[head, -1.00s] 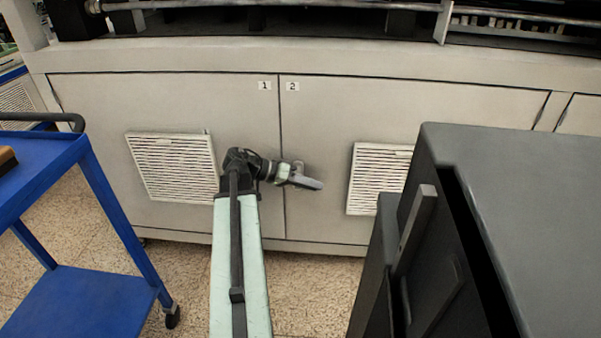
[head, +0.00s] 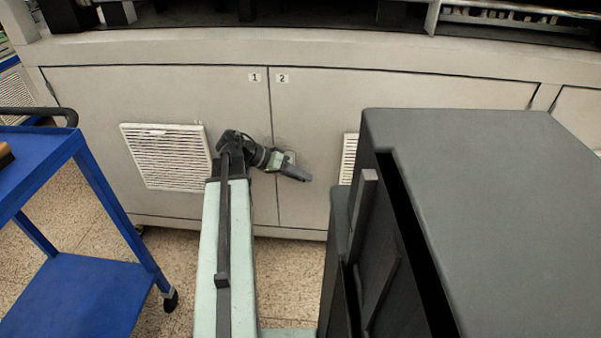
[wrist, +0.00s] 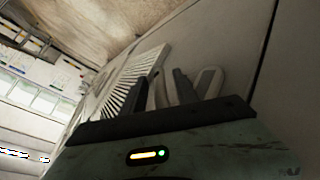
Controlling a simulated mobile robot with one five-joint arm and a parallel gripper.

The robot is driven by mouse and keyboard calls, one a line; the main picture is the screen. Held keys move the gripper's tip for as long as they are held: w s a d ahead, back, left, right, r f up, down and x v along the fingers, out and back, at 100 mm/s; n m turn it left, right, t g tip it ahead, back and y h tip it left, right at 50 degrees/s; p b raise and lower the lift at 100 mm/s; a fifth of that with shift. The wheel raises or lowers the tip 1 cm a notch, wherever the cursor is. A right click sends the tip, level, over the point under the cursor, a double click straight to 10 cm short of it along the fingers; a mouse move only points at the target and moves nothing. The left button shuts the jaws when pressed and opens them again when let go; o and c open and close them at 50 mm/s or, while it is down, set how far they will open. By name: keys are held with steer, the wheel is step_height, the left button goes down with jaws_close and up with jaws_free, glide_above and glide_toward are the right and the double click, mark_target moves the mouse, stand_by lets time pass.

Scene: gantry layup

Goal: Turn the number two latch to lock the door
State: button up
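The door marked 2 (head: 345,105) is flush beside the door marked 1 (head: 90,100), with a thin dark seam between them. The number two latch shows as a small pale plate (head: 290,157) just right of the seam, mostly hidden behind my gripper (head: 298,173). In the wrist view a pale rounded part of the latch (wrist: 208,82) stands just right of my right finger. My gripper's two dark fingers (wrist: 161,92) are apart there, with a gap between them. I cannot tell whether they touch the latch.
A dark grey cabinet (head: 480,190) stands close on the right and covers part of the door 2 vent (head: 348,158). A blue cart (head: 75,290) stands on the left. The door 1 vent (head: 165,155) is left of my arm.

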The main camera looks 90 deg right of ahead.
steer(key=shift+r, duration=0.1)
steer(key=p+v, duration=0.4)
steer(key=v, duration=0.3)
steer(key=shift+w+r+p, duration=0.15)
steer(key=shift+w+p, duration=0.15)
steer(key=shift+w, duration=0.05)
